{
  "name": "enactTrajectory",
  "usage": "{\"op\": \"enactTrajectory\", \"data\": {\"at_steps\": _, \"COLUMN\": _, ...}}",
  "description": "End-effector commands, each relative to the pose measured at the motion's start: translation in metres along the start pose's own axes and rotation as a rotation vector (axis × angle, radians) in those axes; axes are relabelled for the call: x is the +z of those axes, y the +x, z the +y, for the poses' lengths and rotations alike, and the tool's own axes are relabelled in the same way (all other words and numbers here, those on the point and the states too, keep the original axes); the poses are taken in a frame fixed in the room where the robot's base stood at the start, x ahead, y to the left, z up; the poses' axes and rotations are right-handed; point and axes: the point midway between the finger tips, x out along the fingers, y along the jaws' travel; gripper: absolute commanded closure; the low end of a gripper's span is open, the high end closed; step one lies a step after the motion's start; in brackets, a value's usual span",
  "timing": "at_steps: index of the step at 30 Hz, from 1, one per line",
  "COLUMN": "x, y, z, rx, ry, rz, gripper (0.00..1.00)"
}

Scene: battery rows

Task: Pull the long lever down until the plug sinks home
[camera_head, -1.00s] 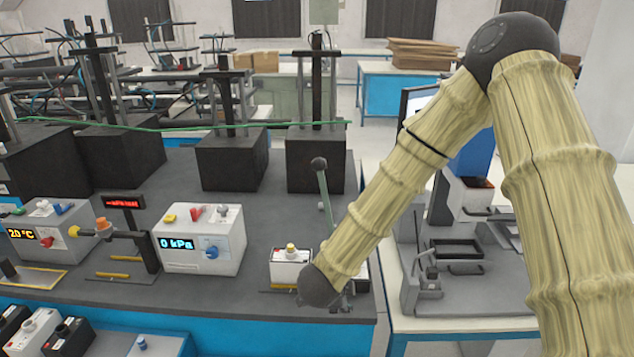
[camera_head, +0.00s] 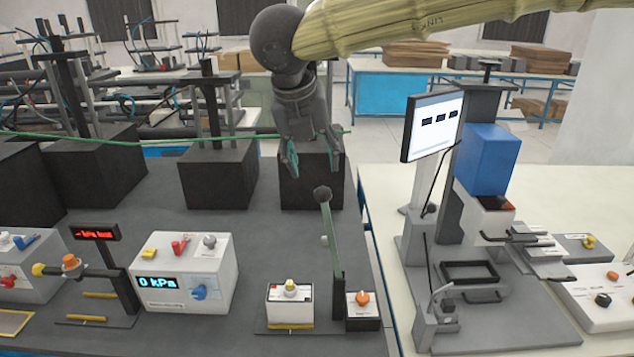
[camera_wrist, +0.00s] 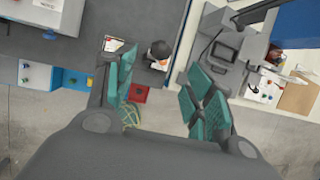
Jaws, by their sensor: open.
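The long lever (camera_head: 332,240) is a green bar with a dark round knob (camera_head: 322,194) on top, standing nearly upright on the dark bench. Its foot is by a small black-and-white box with an orange button (camera_head: 362,300). Left of it sits a white box with a pale, yellow-based knob (camera_head: 290,293); I cannot tell which part is the plug. My gripper (camera_head: 316,160) hangs behind and above the knob in the head view, open and empty. In the wrist view my gripper (camera_wrist: 162,100) has its green fingers spread, with the dark knob (camera_wrist: 160,50) beyond them, apart from both.
A white box reading 0 kPa (camera_head: 185,275) stands to the left. A black block (camera_head: 311,190) is behind the lever. A monitor (camera_head: 435,125) and a grey fixture (camera_head: 480,295) stand on the pale table at right. The bench before the 0 kPa box is clear.

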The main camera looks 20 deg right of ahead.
Motion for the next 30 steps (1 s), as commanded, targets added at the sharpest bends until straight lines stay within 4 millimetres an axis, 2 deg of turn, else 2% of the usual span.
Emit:
{"op": "enactTrajectory", "data": {"at_steps": 18, "x": 0.0, "y": 0.088, "z": -0.001, "rx": -0.002, "ry": -0.003, "rz": 0.003, "gripper": 0.46}}
{"op": "enactTrajectory", "data": {"at_steps": 24, "x": 0.0, "y": 0.101, "z": 0.0, "rx": -0.001, "ry": -0.004, "rz": 0.001, "gripper": 0.46}}
{"op": "enactTrajectory", "data": {"at_steps": 30, "x": 0.0, "y": 0.103, "z": 0.0, "rx": 0.0, "ry": -0.005, "rz": 0.0, "gripper": 0.46}}
